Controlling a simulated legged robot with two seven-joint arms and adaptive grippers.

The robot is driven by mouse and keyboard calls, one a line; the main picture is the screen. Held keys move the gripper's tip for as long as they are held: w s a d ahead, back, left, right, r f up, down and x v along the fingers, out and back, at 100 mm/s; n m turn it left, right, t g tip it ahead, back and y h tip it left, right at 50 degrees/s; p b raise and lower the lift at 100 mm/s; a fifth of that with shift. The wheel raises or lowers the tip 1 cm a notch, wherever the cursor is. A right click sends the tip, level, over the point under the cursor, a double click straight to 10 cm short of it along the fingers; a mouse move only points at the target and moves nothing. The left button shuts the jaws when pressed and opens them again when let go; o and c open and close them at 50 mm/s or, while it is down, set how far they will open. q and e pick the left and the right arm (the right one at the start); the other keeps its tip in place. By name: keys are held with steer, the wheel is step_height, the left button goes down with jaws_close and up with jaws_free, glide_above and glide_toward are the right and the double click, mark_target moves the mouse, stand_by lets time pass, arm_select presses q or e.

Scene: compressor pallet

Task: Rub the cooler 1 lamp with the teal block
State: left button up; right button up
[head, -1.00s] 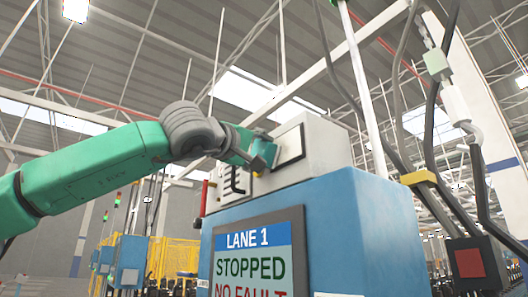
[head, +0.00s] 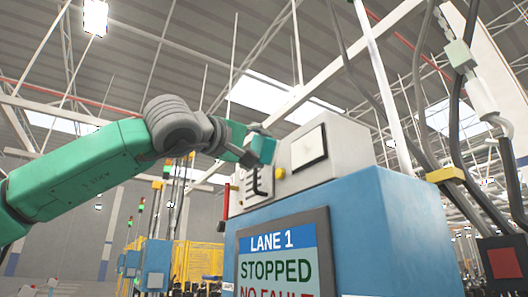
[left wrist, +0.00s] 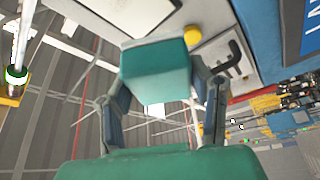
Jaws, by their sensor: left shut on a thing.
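My left gripper (head: 258,150) is shut on the teal block (head: 263,149), up beside the left part of the off-white box on the blue cabinet. In the left wrist view the teal block (left wrist: 158,70) sits between the two fingers. A round yellow lamp (head: 280,173) is on the box's face, just below and right of the block; no label on it is readable. The lamp also shows in the left wrist view (left wrist: 193,34), just beyond the block's upper right edge, and looks apart from it. My right gripper is in neither view.
The off-white box (head: 345,145) has a dark-framed pale plate (head: 309,149) and a black hooked handle (head: 257,182). The blue cabinet (head: 390,225) below bears a "LANE 1 STOPPED" screen (head: 283,262). Dark cables and a red-fronted box (head: 505,263) stand at right.

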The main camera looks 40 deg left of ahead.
mark_target(254, 146)
arm_select(q)
steer(key=shift+d, duration=0.1)
steer(key=shift+s+a+r, duration=0.1)
steer(key=shift+s+a, duration=0.1)
steer(key=shift+s, duration=0.45)
steer(key=shift+s+a, duration=0.45)
steer(key=shift+s, duration=0.35)
steer(key=shift+w+d, duration=0.1)
